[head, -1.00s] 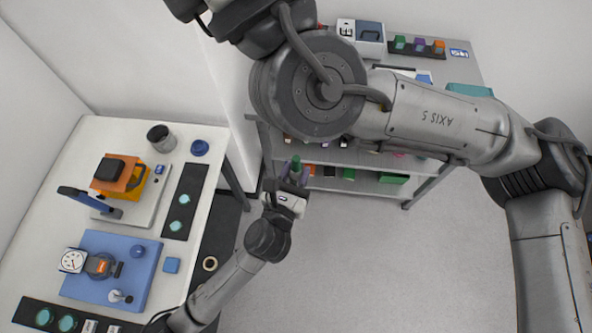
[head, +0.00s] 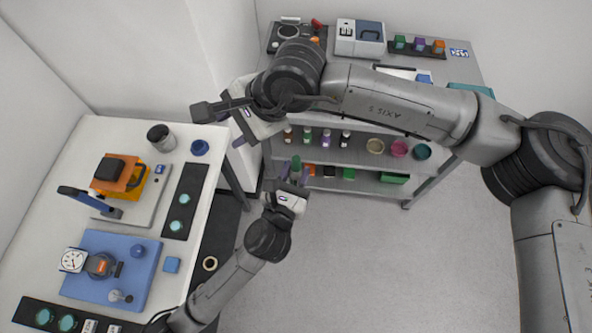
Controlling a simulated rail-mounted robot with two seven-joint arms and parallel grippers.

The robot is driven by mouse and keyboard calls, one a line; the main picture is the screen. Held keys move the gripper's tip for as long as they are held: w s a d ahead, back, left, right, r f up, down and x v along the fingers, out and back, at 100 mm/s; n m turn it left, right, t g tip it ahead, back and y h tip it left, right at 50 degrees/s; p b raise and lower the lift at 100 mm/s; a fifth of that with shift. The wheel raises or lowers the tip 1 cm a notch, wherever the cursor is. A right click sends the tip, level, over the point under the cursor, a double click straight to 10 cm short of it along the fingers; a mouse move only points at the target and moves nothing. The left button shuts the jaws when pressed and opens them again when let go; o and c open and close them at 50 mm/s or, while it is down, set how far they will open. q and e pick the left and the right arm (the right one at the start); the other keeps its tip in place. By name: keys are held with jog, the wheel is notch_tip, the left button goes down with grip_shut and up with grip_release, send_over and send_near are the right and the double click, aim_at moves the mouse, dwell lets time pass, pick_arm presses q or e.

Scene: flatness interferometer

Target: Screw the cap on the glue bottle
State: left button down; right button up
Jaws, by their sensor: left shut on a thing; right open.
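My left gripper (head: 295,174) is shut on a small green thing (head: 295,162), held upright in front of the lower shelf. From this view I cannot tell whether it is the glue bottle or its cap. Several small bottles (head: 307,135) stand on the middle shelf. I cannot tell which of them, if any, is the glue bottle.
The grey shelf unit (head: 405,188) carries round pots, green boxes (head: 394,178) and top-shelf devices. The white table (head: 130,140) at left holds a blue plate (head: 105,240) with a dial gauge and an orange instrument (head: 121,175). The floor (head: 380,270) in front is clear.

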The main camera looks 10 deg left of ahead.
aim_at(296, 158)
jog(key=d+f+n+h, duration=0.1)
jog(key=d+n+h, duration=0.1)
jog(key=d, duration=0.1)
jog(key=d+f+n+h, duration=0.1)
jog(key=d+n+h, duration=0.1)
jog(key=d+h, duration=0.1)
jog(key=w+d+f+n+h, duration=0.1)
jog(key=d+f+n+h, duration=0.1)
jog(key=d, duration=0.2)
jog(key=shift+d+t+h, duration=0.15)
jog(key=shift+t+h, duration=0.15)
jog(key=shift+h, duration=0.1)
jog(key=shift+d+n, duration=0.15)
jog(key=shift+n, duration=0.65)
jog(key=shift+f, duration=3.95)
